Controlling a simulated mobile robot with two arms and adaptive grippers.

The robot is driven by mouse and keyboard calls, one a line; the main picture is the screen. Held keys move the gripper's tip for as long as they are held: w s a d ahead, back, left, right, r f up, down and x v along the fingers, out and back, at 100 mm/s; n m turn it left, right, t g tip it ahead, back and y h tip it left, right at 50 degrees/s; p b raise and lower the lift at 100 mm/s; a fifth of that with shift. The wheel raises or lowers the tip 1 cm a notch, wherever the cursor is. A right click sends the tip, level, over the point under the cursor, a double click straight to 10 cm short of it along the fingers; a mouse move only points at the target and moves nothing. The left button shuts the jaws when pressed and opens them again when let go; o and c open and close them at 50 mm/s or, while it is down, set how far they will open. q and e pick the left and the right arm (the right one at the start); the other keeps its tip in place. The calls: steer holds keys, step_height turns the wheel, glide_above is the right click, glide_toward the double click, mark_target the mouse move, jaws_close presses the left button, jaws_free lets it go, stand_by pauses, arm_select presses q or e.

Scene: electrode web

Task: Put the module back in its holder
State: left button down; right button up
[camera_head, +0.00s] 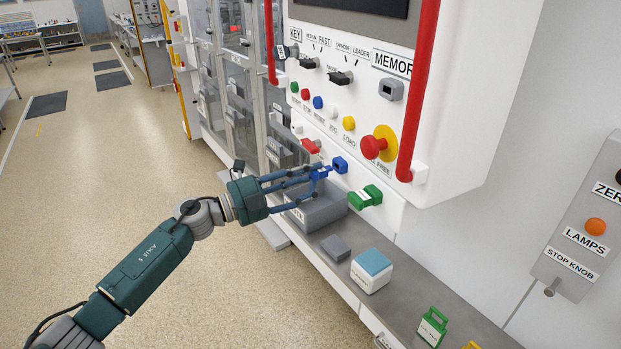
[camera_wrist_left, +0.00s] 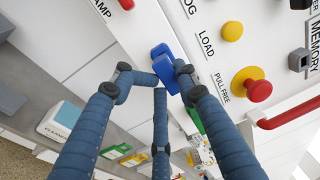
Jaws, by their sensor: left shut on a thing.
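My left gripper (camera_head: 322,172) reaches in from the left and is shut on a small blue piece (camera_head: 319,174) in front of the white panel. Another blue part (camera_head: 340,164) is on the panel just right of the fingertips. In the left wrist view blue parts (camera_wrist_left: 162,52) show at the fingertips (camera_wrist_left: 170,76); I cannot tell whether the two touch. A grey socket with a dark opening (camera_head: 391,89) sits under the MEMORY label. I cannot tell which part is the module's holder. My right gripper is out of view.
A green block (camera_head: 366,196) and a red part (camera_head: 311,146) stick out of the panel. Below are a grey bin (camera_head: 318,211), a dark grey block (camera_head: 336,247) and a white box with a blue top (camera_head: 371,273). Red handrails (camera_head: 418,95) and a red knob (camera_head: 373,147) project nearby.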

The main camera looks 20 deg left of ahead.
arm_select(q)
steer(key=shift+w+d, duration=0.2)
stand_by(0.7)
steer(key=shift+x, duration=1.15)
steer(key=c, duration=1)
jaws_free()
steer(key=shift+f, duration=0.1)
steer(key=shift+c, duration=0.2)
steer(key=shift+s+a, duration=0.1)
steer(key=shift+s+a+f, duration=0.1)
steer(key=shift+s+a, duration=0.1)
steer(key=shift+a, duration=0.1)
steer(key=v, duration=1.1)
